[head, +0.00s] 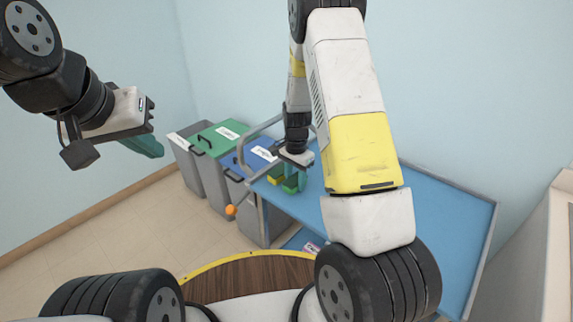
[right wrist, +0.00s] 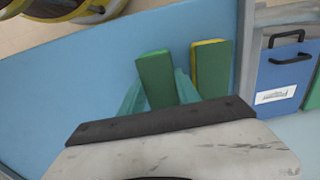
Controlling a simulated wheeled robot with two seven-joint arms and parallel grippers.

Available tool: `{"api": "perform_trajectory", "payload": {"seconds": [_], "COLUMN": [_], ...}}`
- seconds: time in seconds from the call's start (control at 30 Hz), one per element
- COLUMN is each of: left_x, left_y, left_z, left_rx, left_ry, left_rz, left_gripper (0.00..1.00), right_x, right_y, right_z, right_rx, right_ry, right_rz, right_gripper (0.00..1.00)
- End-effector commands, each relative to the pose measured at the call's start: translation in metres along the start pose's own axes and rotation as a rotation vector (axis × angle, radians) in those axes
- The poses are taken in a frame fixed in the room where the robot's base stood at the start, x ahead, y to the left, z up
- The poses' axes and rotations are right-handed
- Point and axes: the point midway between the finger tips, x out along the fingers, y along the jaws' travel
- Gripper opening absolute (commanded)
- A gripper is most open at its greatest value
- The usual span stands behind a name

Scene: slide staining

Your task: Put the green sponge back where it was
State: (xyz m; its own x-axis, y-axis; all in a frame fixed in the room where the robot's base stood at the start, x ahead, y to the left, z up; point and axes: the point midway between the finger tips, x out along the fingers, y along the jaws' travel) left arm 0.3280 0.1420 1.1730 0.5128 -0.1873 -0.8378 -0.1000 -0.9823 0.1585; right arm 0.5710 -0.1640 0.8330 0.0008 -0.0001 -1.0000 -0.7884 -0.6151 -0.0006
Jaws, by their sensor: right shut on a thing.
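My right gripper (head: 298,176) is over the left end of the blue cart top, fingers pointing down. In the right wrist view its two teal fingers are closed on the sides of a green sponge (right wrist: 155,78). This sponge also shows in the head view (head: 290,186), low at the cart top; I cannot tell whether it touches the surface. A second sponge, green with a yellow layer (right wrist: 210,68), stands beside it, nearer the cart's edge by the bins. My left gripper (head: 146,146) is raised at the left, far from the cart; its teal fingers overlap from this angle.
The blue cart top (head: 440,205) is clear to the right of the sponges. A metal handle rail rises at its left end. Grey bins with a green lid (head: 208,140) and a blue lid (head: 246,160) stand beyond that end. An orange ball-like thing (head: 231,210) is near the cart's corner.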

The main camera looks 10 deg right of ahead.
Motion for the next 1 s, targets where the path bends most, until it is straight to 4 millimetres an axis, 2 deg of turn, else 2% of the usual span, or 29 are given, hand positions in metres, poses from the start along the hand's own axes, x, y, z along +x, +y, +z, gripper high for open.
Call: {"api": "perform_trajectory", "payload": {"seconds": [0.03, 0.13, 0.43, 0.57, 0.67, 1.0], "left_x": [0.000, 0.000, 0.000, 0.000, 0.000, 0.000], "left_y": [0.000, 0.000, 0.000, 0.000, 0.000, 0.000], "left_z": [0.000, 0.000, 0.000, 0.000, 0.000, 0.000], "left_rx": [0.000, 0.000, 0.000, 0.000, 0.000, 0.000], "left_ry": [0.000, 0.000, 0.000, 0.000, 0.000, 0.000], "left_rz": [0.000, 0.000, 0.000, 0.000, 0.000, 0.000], "left_gripper": [0.00, 0.00, 0.00, 0.00, 0.00, 0.00], "right_x": [0.002, 0.001, 0.001, -0.008, -0.023, -0.095], "right_y": [0.000, 0.000, 0.000, 0.000, -0.001, -0.001], "right_z": [0.000, 0.000, 0.000, 0.000, 0.000, 0.000], "right_rx": [0.000, 0.000, 0.000, -0.001, -0.001, 0.000], "right_ry": [0.000, 0.000, 0.000, 0.001, 0.002, 0.002], "right_rz": [0.000, 0.000, 0.000, -0.001, -0.003, -0.004], "right_gripper": [0.41, 0.60, 0.60, 0.60, 0.60, 0.60]}}
